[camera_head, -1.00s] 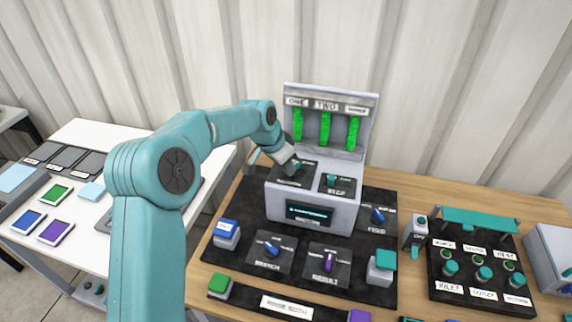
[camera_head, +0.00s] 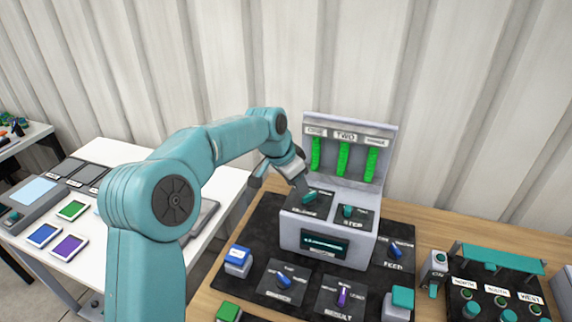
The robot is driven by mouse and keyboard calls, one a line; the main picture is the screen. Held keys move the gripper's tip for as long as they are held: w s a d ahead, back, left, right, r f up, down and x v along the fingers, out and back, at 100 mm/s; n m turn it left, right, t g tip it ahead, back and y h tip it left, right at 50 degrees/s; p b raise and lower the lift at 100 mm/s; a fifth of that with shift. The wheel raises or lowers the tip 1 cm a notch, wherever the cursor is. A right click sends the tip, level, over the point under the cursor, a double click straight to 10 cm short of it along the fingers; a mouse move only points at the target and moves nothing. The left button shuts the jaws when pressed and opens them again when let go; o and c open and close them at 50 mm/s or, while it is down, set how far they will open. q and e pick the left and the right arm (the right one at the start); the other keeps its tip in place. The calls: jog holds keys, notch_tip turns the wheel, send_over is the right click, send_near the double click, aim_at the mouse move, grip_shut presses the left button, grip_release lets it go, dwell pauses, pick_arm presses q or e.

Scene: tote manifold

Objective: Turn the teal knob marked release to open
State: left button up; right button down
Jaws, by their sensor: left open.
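The grey machine (camera_head: 299,238) stands on a black mat, with a dark screen on its front and a back panel with several green bars. On its top left plate is a teal knob (camera_head: 310,197); its label is too small to read. My right gripper is not in view.
A blue button (camera_head: 238,257), a blue knob (camera_head: 283,281), a purple knob (camera_head: 342,296) and a teal button (camera_head: 401,297) lie in front of the machine. A teal-topped rack (camera_head: 500,258) stands to the right. A white table (camera_head: 105,232) with coloured tiles is at left.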

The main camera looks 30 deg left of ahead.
pick_arm(q)
jog(key=v, duration=1)
jog(key=shift+r, duration=0.25)
jog(key=shift+s, duration=0.1)
